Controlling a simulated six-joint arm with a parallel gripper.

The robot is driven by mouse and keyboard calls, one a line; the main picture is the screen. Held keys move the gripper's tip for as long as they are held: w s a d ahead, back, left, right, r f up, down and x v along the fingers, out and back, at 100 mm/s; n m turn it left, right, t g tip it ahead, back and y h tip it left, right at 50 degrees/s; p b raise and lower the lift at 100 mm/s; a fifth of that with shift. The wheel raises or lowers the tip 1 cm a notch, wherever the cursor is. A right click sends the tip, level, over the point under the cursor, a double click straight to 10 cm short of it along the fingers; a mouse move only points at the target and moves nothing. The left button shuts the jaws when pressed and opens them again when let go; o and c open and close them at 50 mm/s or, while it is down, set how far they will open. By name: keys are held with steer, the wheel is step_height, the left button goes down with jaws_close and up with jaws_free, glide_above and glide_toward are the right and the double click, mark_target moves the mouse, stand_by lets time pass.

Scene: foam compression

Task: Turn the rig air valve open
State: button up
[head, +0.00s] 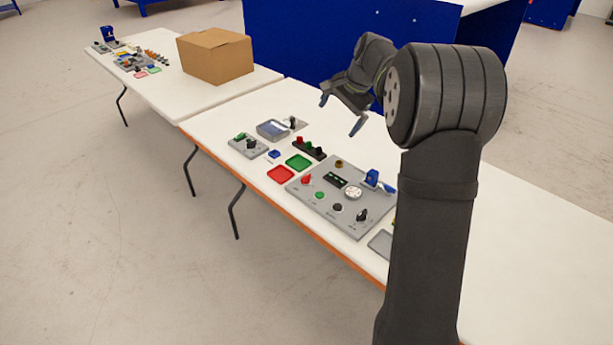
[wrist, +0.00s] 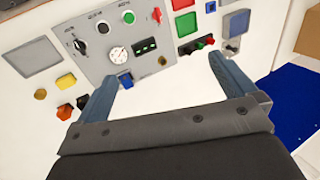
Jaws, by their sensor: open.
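A large grey control panel (head: 328,208) lies on the near table; it also fills the upper left of the wrist view (wrist: 92,58). It carries a red knob (head: 307,180), a black rotary knob (head: 362,215), a round white gauge (head: 353,192), a green button (head: 319,195) and a black button (head: 337,207). Its labels are too small to read, so I cannot tell which control is the air valve. My gripper (head: 341,114) is open and empty, above the table beyond the panel. In the wrist view its fingers (wrist: 162,69) are apart, touching nothing.
Red (head: 281,174) and green (head: 299,162) trays, a black block with buttons (head: 309,149), a small grey panel (head: 243,150) and a blue-grey container (head: 272,129) lie left of the panel. A cardboard box (head: 215,56) stands on the far table. A blue lever part (head: 372,178) rises from the panel's far side.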

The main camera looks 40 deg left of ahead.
steer(key=shift+v, duration=0.9)
